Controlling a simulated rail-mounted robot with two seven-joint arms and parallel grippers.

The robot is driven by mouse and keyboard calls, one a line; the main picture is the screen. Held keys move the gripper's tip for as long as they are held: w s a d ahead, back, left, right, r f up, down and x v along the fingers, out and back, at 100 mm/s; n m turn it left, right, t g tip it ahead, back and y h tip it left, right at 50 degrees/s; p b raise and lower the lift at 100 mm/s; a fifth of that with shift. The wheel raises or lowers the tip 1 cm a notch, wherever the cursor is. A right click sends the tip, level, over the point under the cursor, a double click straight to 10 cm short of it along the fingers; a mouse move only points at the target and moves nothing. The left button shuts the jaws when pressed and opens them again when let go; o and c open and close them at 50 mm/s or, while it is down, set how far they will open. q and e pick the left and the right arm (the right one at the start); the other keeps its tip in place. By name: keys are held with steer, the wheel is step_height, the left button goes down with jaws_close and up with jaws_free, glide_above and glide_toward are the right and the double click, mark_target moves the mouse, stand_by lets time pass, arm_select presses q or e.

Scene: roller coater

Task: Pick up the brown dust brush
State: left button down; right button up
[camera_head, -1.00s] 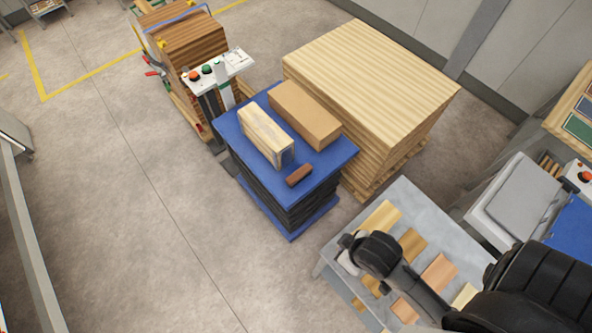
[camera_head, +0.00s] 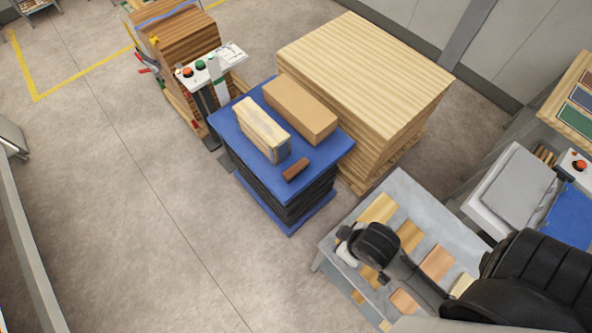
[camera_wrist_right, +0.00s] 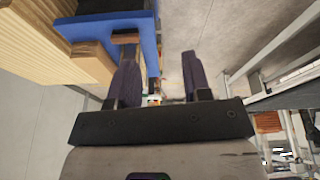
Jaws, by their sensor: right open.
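The brown dust brush (camera_head: 296,169) lies on the front right part of a blue-topped lift table (camera_head: 321,172), in front of two blocks. My right gripper (camera_head: 346,250) shows beyond my black wrist, over the grey sample table and apart from the brush. The right wrist view shows its two dark fingers (camera_wrist_right: 163,82) spread wide with nothing between them. A small brown piece near the blue edge in that view may be the brush, partly behind the left finger. My left gripper is not in view.
A pale wood-grain block (camera_head: 262,128) and a tan box (camera_head: 299,108) sit on the lift table. A tall board stack (camera_head: 366,62) stands behind it. The grey table (camera_head: 410,190) holds several wood samples. A control panel (camera_head: 212,65) stands at the lift's back left. Open floor lies left.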

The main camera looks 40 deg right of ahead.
steer(key=o, duration=0.5)
steer(key=shift+a, duration=0.1)
